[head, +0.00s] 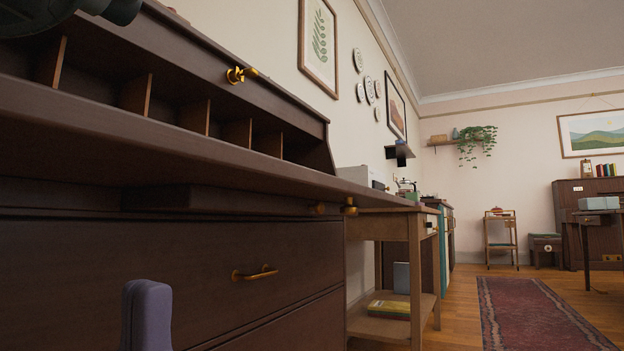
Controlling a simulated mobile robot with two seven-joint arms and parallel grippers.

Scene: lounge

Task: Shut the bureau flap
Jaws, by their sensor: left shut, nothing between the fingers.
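The dark wood bureau (290,255) fills the left side of the head view. Its flap (190,137) is down, standing out level as a long shelf seen nearly edge-on. A brass knob (350,208) shows near its far end. The pigeonholes (193,116) above it are open to view. My left gripper (122,10) is at the top left corner, dark and partly cut off by the frame. It is shut and empty, above the flap in the picture and apart from it as far as I can see. My right gripper is out of view.
A purple rounded block (147,315) rises at the lower left in front of the drawers; I cannot tell what it is. A wooden side table (392,212) stands just past the bureau. Floor is open to the right, with a red rug (535,315).

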